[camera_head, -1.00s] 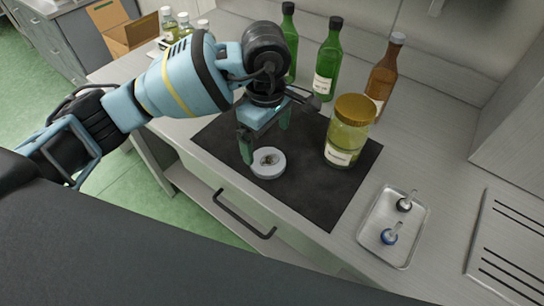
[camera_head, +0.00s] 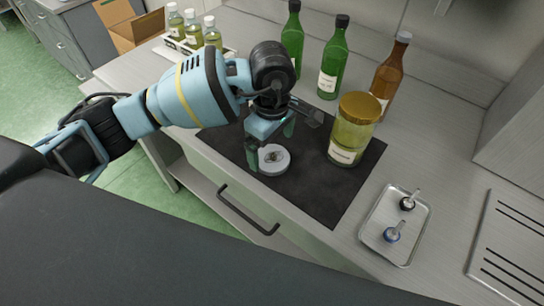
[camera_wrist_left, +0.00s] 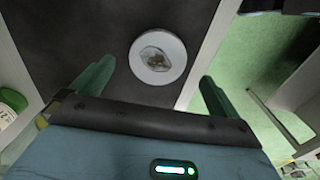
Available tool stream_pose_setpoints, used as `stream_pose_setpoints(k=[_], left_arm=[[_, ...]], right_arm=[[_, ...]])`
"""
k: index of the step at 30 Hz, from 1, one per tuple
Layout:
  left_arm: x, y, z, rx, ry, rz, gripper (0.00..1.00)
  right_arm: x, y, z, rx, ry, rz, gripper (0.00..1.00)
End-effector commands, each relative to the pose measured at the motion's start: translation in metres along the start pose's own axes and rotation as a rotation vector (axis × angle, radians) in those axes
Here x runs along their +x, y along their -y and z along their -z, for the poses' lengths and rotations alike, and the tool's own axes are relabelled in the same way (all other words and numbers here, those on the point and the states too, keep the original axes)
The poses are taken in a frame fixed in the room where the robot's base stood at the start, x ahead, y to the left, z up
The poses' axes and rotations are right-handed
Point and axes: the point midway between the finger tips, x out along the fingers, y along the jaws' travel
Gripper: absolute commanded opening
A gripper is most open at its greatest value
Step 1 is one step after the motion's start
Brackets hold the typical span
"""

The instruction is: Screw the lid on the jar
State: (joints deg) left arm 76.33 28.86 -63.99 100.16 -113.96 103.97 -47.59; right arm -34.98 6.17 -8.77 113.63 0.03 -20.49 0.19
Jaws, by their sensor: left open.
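The glass jar (camera_head: 347,141) with yellowish contents and a pale label stands upright on the dark mat. A gold lid (camera_head: 359,107) sits on its mouth; I cannot tell how tightly. My left gripper (camera_head: 270,143) points down over the mat, left of the jar, open and empty. A round white dish (camera_head: 274,160) with something small in its middle lies by its fingers. In the left wrist view, this dish (camera_wrist_left: 158,75) shows beyond and between the two open green fingers (camera_wrist_left: 155,87). My right gripper is out of view.
Green bottles (camera_head: 331,62) and a brown bottle (camera_head: 388,72) stand behind the mat (camera_head: 318,183). A metal tray (camera_head: 396,250) with two small tools lies at right. Small bottles (camera_head: 212,35) stand in a holder at back left. The mat's front right is clear.

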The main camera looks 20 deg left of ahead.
Motion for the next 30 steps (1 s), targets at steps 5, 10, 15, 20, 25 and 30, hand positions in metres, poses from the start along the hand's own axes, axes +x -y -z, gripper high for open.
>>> stream_pose_setpoints(k=[5, 10, 15, 20, 25, 30], left_arm=[[0.025, -0.002, 0.001, -0.002, 0.0, 0.002, 1.0], [0.039, -0.002, 0.001, 0.0, 0.0, 0.0, 1.0], [0.04, -0.002, 0.001, 0.0, 0.0, 0.0, 1.0], [0.04, -0.002, 0.001, -0.001, 0.0, 0.0, 1.0], [0.04, -0.002, 0.002, -0.001, 0.0, 0.0, 0.82], [0.04, -0.002, 0.002, -0.001, 0.0, 0.0, 0.59]], right_arm=[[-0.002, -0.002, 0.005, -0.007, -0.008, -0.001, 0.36], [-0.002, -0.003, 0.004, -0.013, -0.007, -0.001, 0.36], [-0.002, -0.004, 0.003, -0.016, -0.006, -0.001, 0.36], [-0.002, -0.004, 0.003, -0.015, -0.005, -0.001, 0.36], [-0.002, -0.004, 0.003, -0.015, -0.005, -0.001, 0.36], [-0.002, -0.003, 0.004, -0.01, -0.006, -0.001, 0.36]])
